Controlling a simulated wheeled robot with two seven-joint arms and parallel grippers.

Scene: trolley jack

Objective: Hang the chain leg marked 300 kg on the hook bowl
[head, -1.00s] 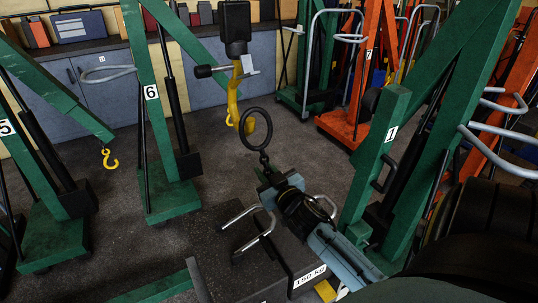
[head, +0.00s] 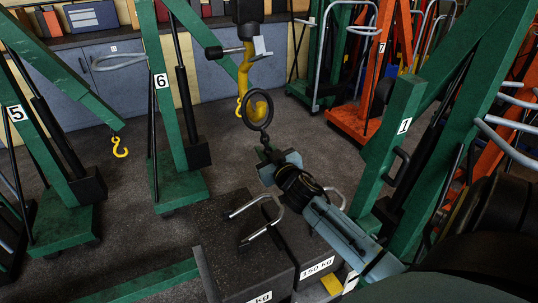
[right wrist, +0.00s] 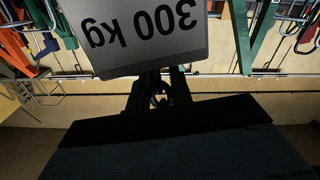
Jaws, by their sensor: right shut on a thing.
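My right gripper (head: 278,163) is shut on the chain leg, just below its dark ring (head: 244,122). The ring stands up above the jaws on a short piece of chain (head: 265,138). The yellow hook (head: 241,84) hangs from a black block, and its bowl overlaps the ring in the head view. I cannot tell whether they touch or whether the ring is around the hook. In the right wrist view, the gripper's fingers (right wrist: 160,98) show dark beside a grey plate marked 300 kg (right wrist: 140,45), seen upside down. My left gripper is not in view.
Dark weight blocks with metal handles stand below my right arm, one marked 150 kg (head: 318,265). Green crane 6 (head: 160,100) and crane 5 (head: 40,150) stand left. Green crane 1 (head: 392,140) is close at right. Orange crane 7 (head: 372,85) stands behind.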

